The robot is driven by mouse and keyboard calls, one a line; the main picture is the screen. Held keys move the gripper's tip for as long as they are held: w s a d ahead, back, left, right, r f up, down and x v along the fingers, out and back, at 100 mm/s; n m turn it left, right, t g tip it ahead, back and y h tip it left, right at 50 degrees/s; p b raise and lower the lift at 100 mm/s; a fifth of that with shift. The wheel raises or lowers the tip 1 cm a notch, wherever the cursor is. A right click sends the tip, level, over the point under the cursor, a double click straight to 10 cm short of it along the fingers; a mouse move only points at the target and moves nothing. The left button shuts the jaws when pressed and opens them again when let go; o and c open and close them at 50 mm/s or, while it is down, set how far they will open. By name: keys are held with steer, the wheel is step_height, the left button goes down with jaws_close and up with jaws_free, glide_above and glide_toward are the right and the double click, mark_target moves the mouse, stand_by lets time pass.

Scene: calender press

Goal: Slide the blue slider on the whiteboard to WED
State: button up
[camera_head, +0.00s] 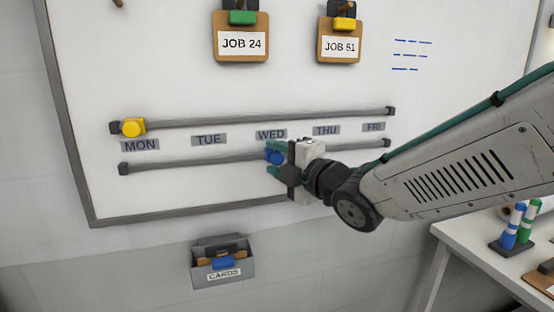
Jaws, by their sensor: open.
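The whiteboard (160,60) has two horizontal rails with day labels between them. The blue slider (274,157) is on the lower rail (190,162), just below the WED label (271,134). My gripper (273,158) is open, with its teal fingers above and below the blue slider. I cannot tell whether the fingers touch it. The gripper body hides the rail just right of the slider. A yellow slider (132,128) sits at the left end of the upper rail (250,119), above the MON label (140,146).
Clipboards JOB 24 (241,43) and JOB 51 (338,46) hang above the rails. A grey CARDS box (223,270) is on the wall below the board. A white table (478,250) with blue and green markers (515,228) stands at the lower right.

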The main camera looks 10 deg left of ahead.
steer(key=v, duration=0.7)
steer(key=shift+s+d, duration=0.2)
steer(key=shift+d, duration=0.1)
steer(key=w+d+f+m+g+h, duration=0.1)
steer(key=d+f+m+h, duration=0.5)
steer(key=f+m, duration=0.2)
steer(key=s+d+f+m+g+h, duration=0.2)
steer(key=s+d+f+m+h, duration=0.15)
steer(key=d, duration=0.25)
steer(key=s+d+f+m+g+h, duration=0.2)
steer(key=d+m+h, duration=0.1)
steer(key=d+m, duration=0.25)
steer(key=s+d+r+m+g, duration=0.1)
steer(key=s+d+m+g, duration=0.2)
steer(key=s, duration=0.6)
steer(key=s+d+r+m+g, duration=0.1)
steer(key=s+d+m+g, duration=0.1)
steer(key=s+d+m, duration=0.5)
steer(key=shift+s+d+m+g+h, duration=0.3)
steer(key=shift+s+d+g+h, duration=0.15)
steer(key=shift+s+d, duration=0.65)
